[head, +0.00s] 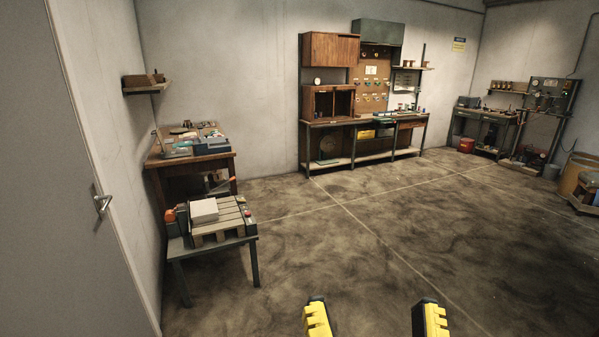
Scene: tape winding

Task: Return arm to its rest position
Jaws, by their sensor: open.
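My gripper (374,318) shows at the bottom edge of the head view, right of centre. Its two yellow-and-black fingers stand well apart, and nothing is seen between them. It is open over the bare floor, clear of the tables. The rest of my arm is out of the picture.
A small table (254,262) with a slatted pallet and a pale block stands at the left. A wooden desk (160,176) is behind it. Workbenches (304,150) line the back wall. A grey door (60,230) is at the far left. The middle floor (400,220) is clear.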

